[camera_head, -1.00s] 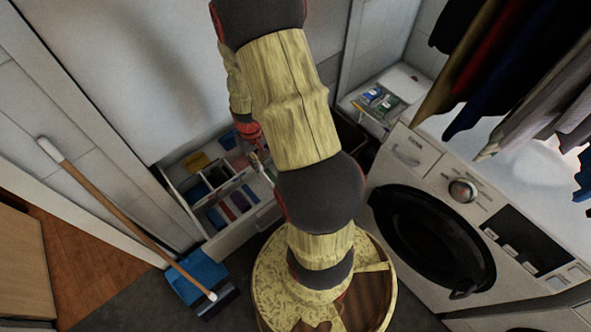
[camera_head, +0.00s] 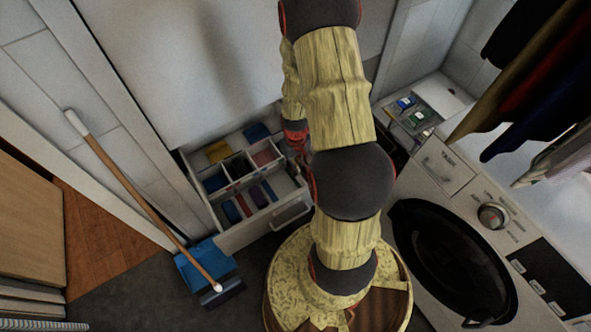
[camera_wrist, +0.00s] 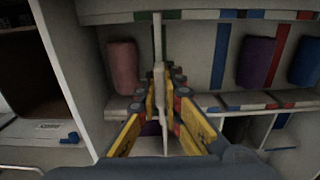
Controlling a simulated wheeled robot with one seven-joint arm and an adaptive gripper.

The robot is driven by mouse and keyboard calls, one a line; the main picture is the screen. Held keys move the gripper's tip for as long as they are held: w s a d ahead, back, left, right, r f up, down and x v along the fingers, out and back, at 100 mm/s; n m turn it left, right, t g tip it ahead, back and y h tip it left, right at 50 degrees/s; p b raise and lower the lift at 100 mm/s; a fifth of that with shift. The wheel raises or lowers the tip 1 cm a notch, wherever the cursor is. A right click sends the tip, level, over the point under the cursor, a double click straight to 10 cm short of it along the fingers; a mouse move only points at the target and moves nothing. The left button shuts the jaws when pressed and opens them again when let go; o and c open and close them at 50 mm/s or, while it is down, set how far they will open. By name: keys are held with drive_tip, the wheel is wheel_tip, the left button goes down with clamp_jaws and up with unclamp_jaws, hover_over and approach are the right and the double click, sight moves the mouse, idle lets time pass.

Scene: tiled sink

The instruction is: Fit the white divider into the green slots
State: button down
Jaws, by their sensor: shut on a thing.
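The white divider (camera_wrist: 160,112) is upright between the yellow fingers of my gripper (camera_wrist: 164,88), which is shut on it in the wrist view. Its far end points toward a thin green stripe (camera_wrist: 157,36) inside the drawer. A green mark (camera_wrist: 144,15) is on the far rail above that stripe. The near rail's green slot is hidden behind my fingers, so I cannot tell whether the divider is in a slot or only above it. In the head view, the open drawer (camera_head: 268,226) stands left of my arm, and the divider cannot be made out.
A pink roll (camera_wrist: 123,66) lies left of the divider; a purple roll (camera_wrist: 256,64) lies right, between blue and red stripes. A dark compartment is at far left. The washing machine (camera_head: 440,190) stands right of my arm. A broom (camera_head: 135,190) leans at left beside a blue dustpan (camera_head: 203,264).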

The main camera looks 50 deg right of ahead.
drive_tip(key=shift+f, duration=0.95)
drive_tip(key=shift+r, duration=0.1)
drive_tip(key=c, duration=2.4)
unclamp_jaws()
drive_tip(key=o, duration=0.4)
drive_tip(key=shift+o, duration=0.2)
